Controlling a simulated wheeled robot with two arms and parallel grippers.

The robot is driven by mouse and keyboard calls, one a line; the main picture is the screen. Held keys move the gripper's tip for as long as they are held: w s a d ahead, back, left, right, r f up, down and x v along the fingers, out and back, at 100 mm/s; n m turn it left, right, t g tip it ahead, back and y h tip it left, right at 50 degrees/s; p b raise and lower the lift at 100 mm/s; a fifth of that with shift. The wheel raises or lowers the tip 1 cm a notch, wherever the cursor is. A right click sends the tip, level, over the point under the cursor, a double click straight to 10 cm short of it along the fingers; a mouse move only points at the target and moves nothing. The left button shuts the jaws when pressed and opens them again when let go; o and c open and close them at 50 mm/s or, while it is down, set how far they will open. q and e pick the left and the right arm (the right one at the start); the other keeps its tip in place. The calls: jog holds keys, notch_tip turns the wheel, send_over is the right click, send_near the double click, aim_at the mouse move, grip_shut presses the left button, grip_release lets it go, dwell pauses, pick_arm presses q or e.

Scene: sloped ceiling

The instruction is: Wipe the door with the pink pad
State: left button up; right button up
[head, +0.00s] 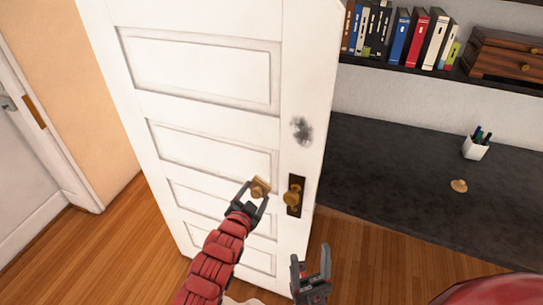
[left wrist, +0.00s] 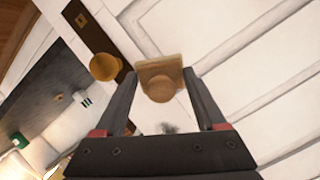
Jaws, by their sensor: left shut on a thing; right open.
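A white panelled door (head: 205,105) stands ajar, with a dark grey smudge (head: 302,130) near its edge above the brass doorknob (head: 294,197). My left gripper (head: 258,189) is shut on a small square pad (head: 261,186) with a round knob handle, left of the doorknob. The pad looks tan rather than pink. In the left wrist view the pad (left wrist: 160,72) sits between the fingertips, close to the door; I cannot tell if it touches. The smudge (left wrist: 169,128) shows between the fingers. My right gripper (head: 311,252) is open and empty, low in front of the door edge.
Right of the door is a dark desk (head: 400,175) with a white pen cup (head: 475,147) and a small tan knobbed object (head: 459,186). A shelf (head: 400,69) above holds books and a wooden box (head: 505,58). Wooden floor (head: 95,235) is open at left.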

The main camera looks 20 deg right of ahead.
pick_arm(q)
jog(key=d+r+h, duration=0.1)
jog(key=r, duration=0.3)
jog(key=s+d+r+t+h+p, duration=0.1)
jog(key=d+r, duration=0.1)
jog(key=r, duration=0.2)
jog(key=d+r+m+h, duration=0.1)
jog(key=r, duration=0.3)
jog(key=shift+s+d+r+t, duration=0.25)
jog(key=shift+r+t, duration=0.05)
jog(key=shift+t, duration=0.1)
jog(key=p+x, duration=0.1)
jog(key=x, duration=0.5)
jog(key=shift+b+x, duration=0.85)
